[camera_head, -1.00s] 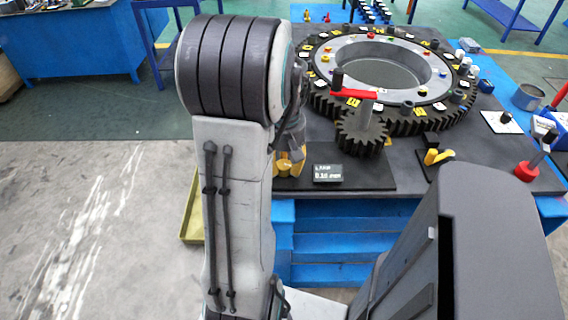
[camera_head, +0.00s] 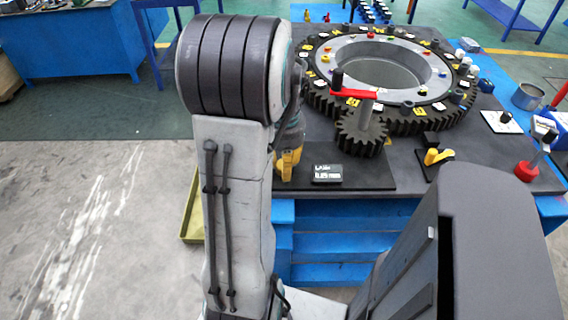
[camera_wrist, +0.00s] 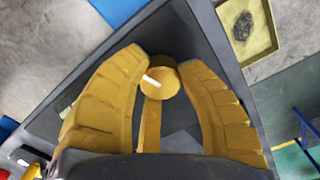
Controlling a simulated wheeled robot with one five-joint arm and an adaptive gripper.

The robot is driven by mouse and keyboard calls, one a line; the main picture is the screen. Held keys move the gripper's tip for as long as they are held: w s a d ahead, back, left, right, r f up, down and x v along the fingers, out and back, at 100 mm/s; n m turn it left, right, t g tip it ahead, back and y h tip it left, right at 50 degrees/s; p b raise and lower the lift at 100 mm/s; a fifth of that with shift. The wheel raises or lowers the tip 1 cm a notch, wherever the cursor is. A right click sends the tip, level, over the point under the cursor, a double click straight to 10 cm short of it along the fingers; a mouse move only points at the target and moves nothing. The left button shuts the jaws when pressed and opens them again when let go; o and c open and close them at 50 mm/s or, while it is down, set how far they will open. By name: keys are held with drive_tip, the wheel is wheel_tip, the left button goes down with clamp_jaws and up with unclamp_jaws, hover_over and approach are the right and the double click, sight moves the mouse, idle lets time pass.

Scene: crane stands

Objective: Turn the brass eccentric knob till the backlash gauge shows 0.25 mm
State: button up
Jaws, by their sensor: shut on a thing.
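The brass knob (camera_wrist: 156,86), round with a white mark on top, sits between the two yellow fingers of my gripper (camera_wrist: 159,68) in the wrist view. My gripper is shut on it; the fingers hide its sides. A brass-coloured bar runs from the knob toward my palm. In the head view my gripper (camera_head: 288,166) is at the left end of the dark plate, partly behind my arm, and the knob is hidden there.
A small pinion (camera_head: 361,137) with a red crank arm (camera_head: 353,93) stands beside the large ring gear (camera_head: 412,125). A yellow clamp (camera_head: 437,157) and a red-based stand (camera_head: 527,171) are to the right. A yellow tray (camera_wrist: 252,32) lies below the bench edge.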

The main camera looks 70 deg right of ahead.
drive_tip(key=shift+a+f+m, duration=0.15)
drive_tip(key=shift+a+m, duration=0.05)
drive_tip(key=shift+m, duration=0.9)
drive_tip(key=o, duration=1.2)
drive_tip(key=shift+d, duration=0.1)
wheel_tip(320, 180, up, 12)
idle(0.6)
